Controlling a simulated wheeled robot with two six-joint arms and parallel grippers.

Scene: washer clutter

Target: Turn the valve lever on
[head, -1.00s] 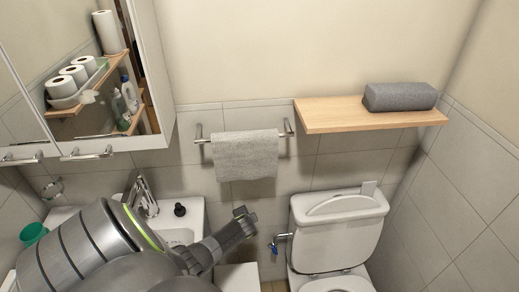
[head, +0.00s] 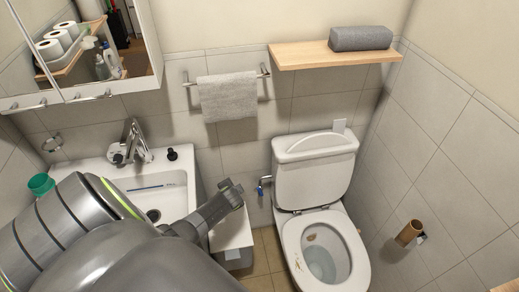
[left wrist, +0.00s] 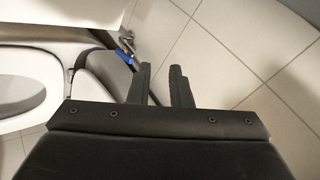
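The valve (head: 262,188) with a small blue lever is on the tiled wall, left of the toilet tank. In the left wrist view the blue lever (left wrist: 126,58) shows beside a metal fitting, just left of my fingertips. My left gripper (head: 234,189) is left of the valve in the head view, apart from it. In the left wrist view my left gripper (left wrist: 161,68) has a narrow gap between its two dark fingers, with nothing between them. My right gripper is in neither view.
The toilet (head: 314,165) stands right of the valve. A sink (head: 160,185) and a white bin (head: 232,240) are on the left. A towel (head: 228,96) hangs above on a rail. A paper roll (head: 410,232) is on the right wall.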

